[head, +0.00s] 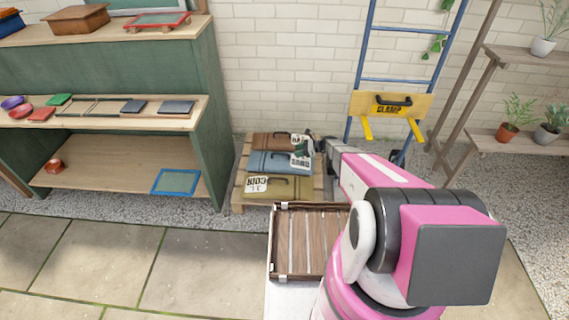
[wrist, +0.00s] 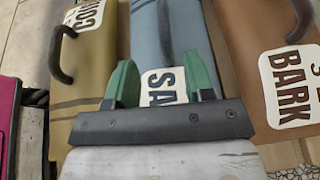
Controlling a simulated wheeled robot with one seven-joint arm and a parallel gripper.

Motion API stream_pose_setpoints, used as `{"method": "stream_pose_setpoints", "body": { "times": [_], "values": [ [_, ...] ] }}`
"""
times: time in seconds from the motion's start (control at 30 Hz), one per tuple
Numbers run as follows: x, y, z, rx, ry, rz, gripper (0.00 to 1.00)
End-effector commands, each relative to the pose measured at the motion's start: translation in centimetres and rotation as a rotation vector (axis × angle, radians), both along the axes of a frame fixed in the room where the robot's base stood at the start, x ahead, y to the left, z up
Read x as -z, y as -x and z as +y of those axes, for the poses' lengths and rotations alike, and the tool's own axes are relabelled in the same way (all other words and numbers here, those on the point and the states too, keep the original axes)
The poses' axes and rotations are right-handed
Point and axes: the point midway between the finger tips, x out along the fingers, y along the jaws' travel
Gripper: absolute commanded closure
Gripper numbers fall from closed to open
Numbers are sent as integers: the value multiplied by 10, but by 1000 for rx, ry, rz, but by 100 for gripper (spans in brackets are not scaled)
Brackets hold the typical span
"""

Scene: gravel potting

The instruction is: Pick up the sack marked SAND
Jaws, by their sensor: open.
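The blue sack (head: 268,163) lies between two other sacks on a wooden pallet. In the wrist view the blue sack (wrist: 170,25) is below my gripper, and its white label shows the letters SA, the rest hidden by the gripper. A dark strip, perhaps its handle, runs along the sack beyond the fingers. My gripper (wrist: 160,72) has its two green fingers apart, one on each side of the label, with nothing clearly between them. In the head view my gripper (head: 301,148) is over the right end of the sacks. Contact with the sack cannot be told.
A brown sack marked BARK (wrist: 245,50) and an olive sack (wrist: 96,70) with a dark handle flank the blue one. The pallet (head: 237,190) stands beside a green shelf unit (head: 210,120). A slatted wooden tray (head: 273,240) is in front.

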Motion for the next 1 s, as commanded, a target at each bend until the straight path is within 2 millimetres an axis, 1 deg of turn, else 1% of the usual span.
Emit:
{"method": "stream_pose_setpoints", "body": {
  "times": [0.3,0.57,0.73,0.83,0.9,1.0],
  "values": [
    [16,-3,41,-4,3,-2,52],
    [22,-6,56,-4,2,-4,52],
    [30,-13,77,-5,4,-4,52],
    [35,-13,90,-5,3,-4,52],
    [36,-13,94,-4,3,-4,52],
    [37,-13,95,-3,3,-4,52]
  ]
}}
